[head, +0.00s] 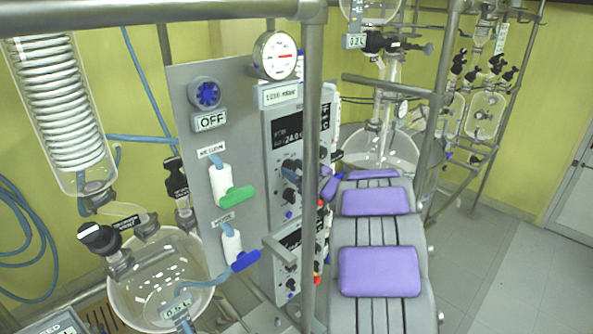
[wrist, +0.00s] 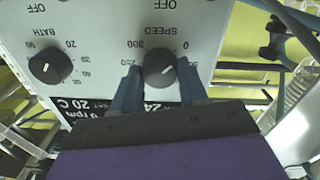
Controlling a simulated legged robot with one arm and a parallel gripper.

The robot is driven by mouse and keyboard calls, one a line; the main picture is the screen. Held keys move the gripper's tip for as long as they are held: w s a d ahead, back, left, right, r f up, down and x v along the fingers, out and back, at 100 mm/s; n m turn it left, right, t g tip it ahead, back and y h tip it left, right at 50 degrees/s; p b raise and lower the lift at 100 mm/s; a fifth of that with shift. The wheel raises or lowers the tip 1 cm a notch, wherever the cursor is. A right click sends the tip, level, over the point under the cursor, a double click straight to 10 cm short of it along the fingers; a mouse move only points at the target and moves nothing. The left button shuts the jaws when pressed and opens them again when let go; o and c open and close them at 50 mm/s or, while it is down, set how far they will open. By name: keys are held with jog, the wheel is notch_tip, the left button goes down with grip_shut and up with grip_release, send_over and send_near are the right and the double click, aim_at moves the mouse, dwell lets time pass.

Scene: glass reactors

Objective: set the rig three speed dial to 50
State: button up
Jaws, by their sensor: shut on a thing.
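The speed dial (wrist: 157,59) is a round black knob with a short white pointer line, under the word SPEED on a pale panel. In the wrist view the lettering is upside down or tilted. My gripper (wrist: 159,70) has its two blue-grey fingers on either side of the dial, shut on it. The white line points toward the right finger. The 0 mark is at the upper right, with 300 and 250 at the left. In the head view my purple-padded arm reaches the instrument panel (head: 283,152); the fingertips are unclear there.
A BATH dial (wrist: 50,65) sits left of the speed dial in the wrist view. In the head view, a vertical metal post (head: 312,140) stands close to my arm. Glass vessels (head: 158,285) stand at the left. Open floor (head: 520,270) lies to the right.

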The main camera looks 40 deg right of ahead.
jog(key=shift+d, duration=0.2)
jog(key=shift+c, duration=0.7)
jog(key=shift+a, duration=0.2)
jog(key=shift+c, duration=0.7)
jog(key=shift+r+m+p, duration=0.25)
jog(key=shift+m+p, duration=0.15)
jog(key=shift+p, duration=0.55)
jog(key=shift+r+p, duration=0.1)
jog(key=shift+p, duration=0.5)
jog(key=m+p, duration=0.2)
jog(key=p, duration=0.2)
jog(key=shift+r+p, duration=0.1)
jog(key=shift+p, duration=0.25)
jog(key=m+p, duration=0.3)
jog(key=p, duration=0.5)
jog(key=shift+d+m+p, duration=0.15)
jog(key=shift+m+p, duration=0.15)
jog(key=m+p, duration=0.2)
jog(key=p, duration=0.1)
jog(key=shift+p, duration=0.4)
jog(key=shift+m+p, duration=0.3)
jog(key=shift+p, duration=0.05)
